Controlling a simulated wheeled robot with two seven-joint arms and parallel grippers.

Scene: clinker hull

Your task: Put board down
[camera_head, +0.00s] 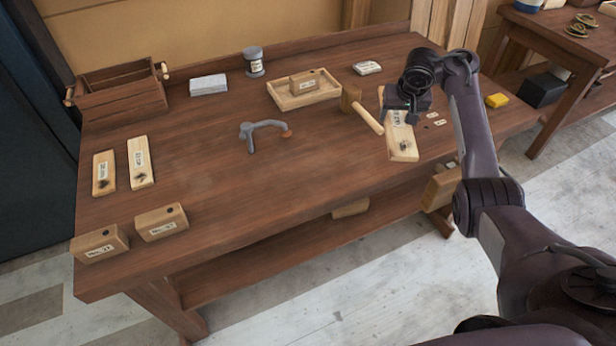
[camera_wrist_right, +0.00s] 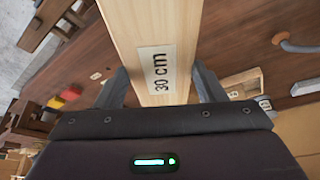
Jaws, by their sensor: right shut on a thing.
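A pale wooden board (camera_head: 403,146) with a paper label is under my right gripper (camera_head: 408,103), at the right part of the workbench. In the right wrist view the board (camera_wrist_right: 150,25) reads "30 cm" and lies between the two fingers of the right gripper (camera_wrist_right: 160,86). The right gripper is shut on it. The head view does not show clearly whether the board touches the bench top. Its far end is partly hidden by the gripper. My left gripper is not in view.
The workbench (camera_head: 210,190) has free room at its middle and front. A mallet (camera_head: 367,117) lies close left of the board. A clamp (camera_head: 262,131), a wooden tray (camera_head: 287,99), two labelled boards (camera_head: 141,160) and labelled blocks (camera_head: 162,223) stand further left. A crate (camera_head: 120,95) is at the back left.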

